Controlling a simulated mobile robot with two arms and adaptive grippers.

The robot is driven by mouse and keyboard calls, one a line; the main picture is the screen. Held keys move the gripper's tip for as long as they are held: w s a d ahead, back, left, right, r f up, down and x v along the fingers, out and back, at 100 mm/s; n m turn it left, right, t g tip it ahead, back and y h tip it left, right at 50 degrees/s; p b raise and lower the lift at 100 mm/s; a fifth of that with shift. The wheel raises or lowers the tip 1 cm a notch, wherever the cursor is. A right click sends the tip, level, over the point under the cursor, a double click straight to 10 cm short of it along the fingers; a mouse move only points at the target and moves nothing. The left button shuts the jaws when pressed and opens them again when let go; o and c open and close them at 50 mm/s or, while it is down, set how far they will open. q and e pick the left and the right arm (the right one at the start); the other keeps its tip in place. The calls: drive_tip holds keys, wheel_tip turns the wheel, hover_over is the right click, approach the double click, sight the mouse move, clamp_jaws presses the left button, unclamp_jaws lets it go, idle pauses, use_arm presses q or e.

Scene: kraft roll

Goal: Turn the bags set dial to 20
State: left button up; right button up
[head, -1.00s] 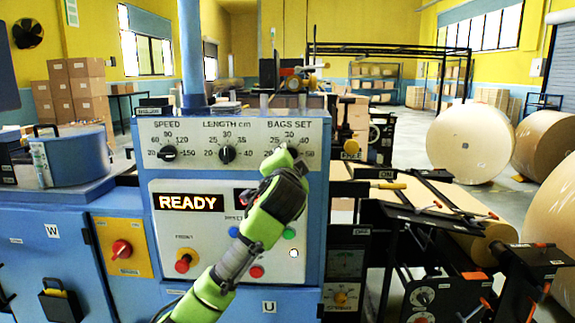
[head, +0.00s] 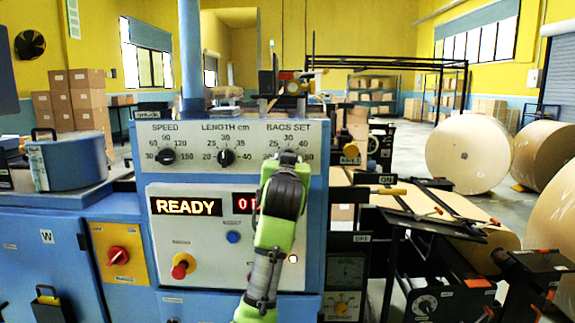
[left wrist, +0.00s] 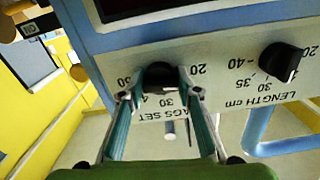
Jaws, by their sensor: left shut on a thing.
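In the head view my left gripper (head: 288,158) covers this dial on the upper right of the panel. In the left wrist view, the fingertips of my left gripper (left wrist: 163,86) are on either side of the knob, shut on it. Numbers 20 and 30 show around it; others are partly hidden by the fingers. I cannot tell which number the knob points to. My right gripper is not in view.
The length dial (head: 226,157) and the speed dial (head: 165,156) are to the left on the same panel. Below are a READY display (head: 187,207), a red knob (head: 181,268) and a blue button (head: 233,237). Paper rolls (head: 468,153) stand at the right.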

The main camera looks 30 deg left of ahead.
use_arm(q)
drive_tip(key=shift+f+n, duration=0.1)
drive_tip(key=shift+n, duration=0.5)
drive_tip(key=o, duration=1.1)
drive_tip(key=v, duration=1.2)
